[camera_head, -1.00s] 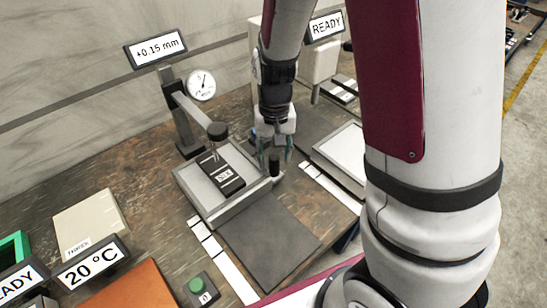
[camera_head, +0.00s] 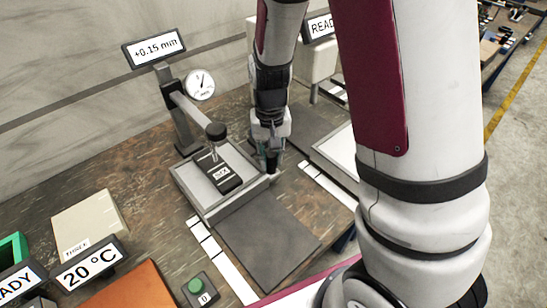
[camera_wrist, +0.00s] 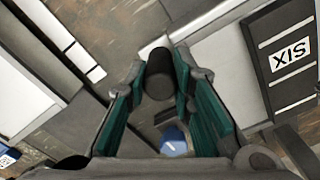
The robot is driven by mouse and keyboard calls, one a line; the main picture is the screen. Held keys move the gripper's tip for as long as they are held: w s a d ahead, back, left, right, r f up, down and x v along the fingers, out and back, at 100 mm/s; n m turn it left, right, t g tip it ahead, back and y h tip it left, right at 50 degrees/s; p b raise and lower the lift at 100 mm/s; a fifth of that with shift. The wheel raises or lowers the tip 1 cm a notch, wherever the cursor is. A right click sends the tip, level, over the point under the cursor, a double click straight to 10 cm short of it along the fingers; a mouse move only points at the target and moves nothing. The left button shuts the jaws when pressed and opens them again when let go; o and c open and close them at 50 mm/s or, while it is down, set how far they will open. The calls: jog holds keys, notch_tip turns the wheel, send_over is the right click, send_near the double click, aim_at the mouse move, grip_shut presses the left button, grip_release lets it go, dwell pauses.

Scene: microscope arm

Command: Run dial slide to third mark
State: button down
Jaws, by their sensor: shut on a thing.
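The dial slide is a black plate (camera_head: 220,172) with white marks and a label, lying on a light grey base (camera_head: 211,208). The label reads SIX in the wrist view (camera_wrist: 291,57). A black upright knob (camera_wrist: 168,75) stands at the base's right side. My gripper (camera_head: 271,163) is down at that knob, with its teal-padded fingers on either side, shut on it. A dial gauge (camera_head: 200,84) on a dark stand (camera_head: 183,125) reaches over the plate. The display (camera_head: 153,47) reads +0.15 mm.
A dark mat (camera_head: 268,240) lies in front of the base. White marked strips (camera_head: 222,262) run beside it. A green button (camera_head: 197,285), a 20 °C display (camera_head: 91,263) and a beige block (camera_head: 88,222) stand at left. A white tray (camera_head: 340,148) is at right.

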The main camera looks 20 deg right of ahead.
jog(key=w, duration=0.2)
jog(key=w+a, duration=0.1)
jog(key=w, duration=0.1)
jog(key=shift+w+a, duration=0.15)
jog(key=shift+a, duration=0.05)
jog(key=c, duration=1.4)
grip_release()
jog(key=shift+w, duration=0.1)
jog(key=shift+o, duration=0.2)
jog(key=shift+r, duration=0.1)
notch_tip(320, 180, up, 12)
jog(key=s+d+r+n+t, duration=0.1)
jog(key=s+r, duration=0.4)
jog(key=s, duration=0.7)
jog(key=s+d+r+n+t, duration=0.1)
jog(key=s+r, duration=0.4)
jog(key=s, duration=0.6)
jog(key=shift+s+r+n+t, duration=0.35)
jog(key=shift+n+t, duration=0.25)
jog(key=shift+t, duration=0.5)
